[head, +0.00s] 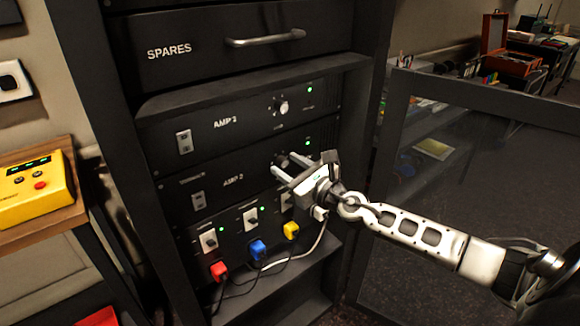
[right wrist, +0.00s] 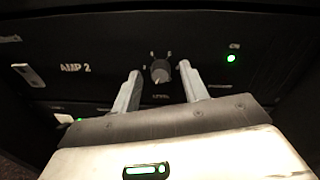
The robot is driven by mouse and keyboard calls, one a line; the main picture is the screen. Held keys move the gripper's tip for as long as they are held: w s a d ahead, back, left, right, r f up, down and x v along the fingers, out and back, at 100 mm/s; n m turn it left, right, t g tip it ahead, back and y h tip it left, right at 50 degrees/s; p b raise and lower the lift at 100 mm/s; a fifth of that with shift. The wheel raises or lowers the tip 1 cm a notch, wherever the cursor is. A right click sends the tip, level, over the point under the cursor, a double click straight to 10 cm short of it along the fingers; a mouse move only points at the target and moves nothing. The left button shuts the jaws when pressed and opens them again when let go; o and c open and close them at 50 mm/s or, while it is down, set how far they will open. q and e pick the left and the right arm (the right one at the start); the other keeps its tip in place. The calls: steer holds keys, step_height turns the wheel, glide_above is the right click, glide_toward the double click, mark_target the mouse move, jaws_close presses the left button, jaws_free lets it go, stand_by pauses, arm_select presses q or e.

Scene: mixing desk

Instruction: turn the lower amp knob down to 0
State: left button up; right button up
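The lower amp, labelled AMP 2 (head: 225,195), sits in the black rack below AMP 1. Its round grey level knob (right wrist: 160,72) shows in the right wrist view, with a light mark near its lower edge; the exact setting is too small to read. My left gripper is not in view.
AMP 1 (head: 250,121) with its own knob (head: 281,106) is just above. Below are switches and red (head: 218,270), blue (head: 257,249) and yellow (head: 291,230) plugs with cables. An open glass door (head: 395,125) stands right of the rack, behind my arm. A yellow box (head: 32,190) sits at left.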

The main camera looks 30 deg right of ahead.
steer(key=s+d+b, duration=0.2)
steer(key=s+b, duration=0.1)
steer(key=s, duration=1.2)
steer(key=shift+s, duration=0.4)
steer(key=shift+m, duration=0.3)
